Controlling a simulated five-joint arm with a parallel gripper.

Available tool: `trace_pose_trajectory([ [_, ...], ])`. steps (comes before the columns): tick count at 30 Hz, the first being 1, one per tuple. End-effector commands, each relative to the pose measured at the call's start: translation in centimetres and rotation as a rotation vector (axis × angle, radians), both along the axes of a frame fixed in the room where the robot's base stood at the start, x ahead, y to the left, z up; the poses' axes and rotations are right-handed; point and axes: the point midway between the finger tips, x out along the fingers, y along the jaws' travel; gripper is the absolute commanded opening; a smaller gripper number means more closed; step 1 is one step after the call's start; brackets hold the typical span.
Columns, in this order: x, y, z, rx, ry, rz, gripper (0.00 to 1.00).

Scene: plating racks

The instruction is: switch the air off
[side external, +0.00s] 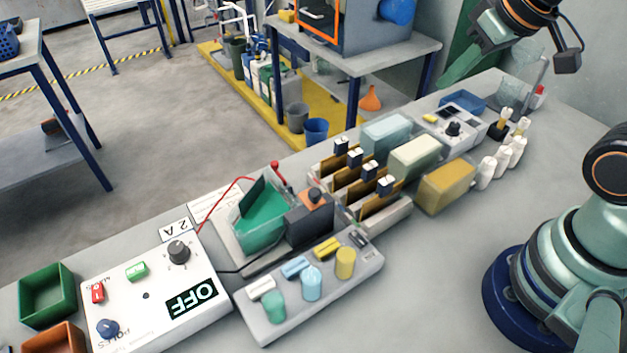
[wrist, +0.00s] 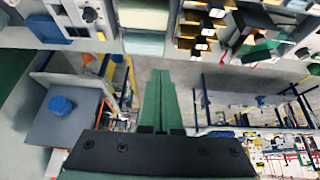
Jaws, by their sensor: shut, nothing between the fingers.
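A white control panel (side external: 155,290) lies at the front left with an OFF display (side external: 191,297), a red switch (side external: 97,292), a green switch (side external: 136,271), a dark knob (side external: 179,251) and a blue knob (side external: 107,328). A smaller pale control box (side external: 452,127) with a black knob (side external: 453,129) stands at the back right; its knob also shows at the wrist view's top left (wrist: 89,14). I cannot read which control is for the air. My gripper (side external: 441,91) is shut and empty, raised near the bench's back right; its green fingers (wrist: 161,73) show in the wrist view.
Pale blocks (side external: 414,158), racks with dark-topped holders (side external: 364,172), white bottles (side external: 503,157) and a blue tray (side external: 463,103) crowd the bench's back right. A green tank (side external: 259,226) stands mid-bench.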

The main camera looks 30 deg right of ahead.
Motion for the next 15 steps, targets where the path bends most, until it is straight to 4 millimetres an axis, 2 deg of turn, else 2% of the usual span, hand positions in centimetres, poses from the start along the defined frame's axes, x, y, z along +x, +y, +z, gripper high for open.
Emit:
trace_pose_trajectory([
  [8,0.1,0.4,-0.1,-0.007,0.009,0.027,0.00],
  [11,0.2,1.6,-0.4,-0.031,0.040,0.116,0.00],
  [15,0.2,5.0,-1.4,-0.105,0.122,0.377,0.00],
])
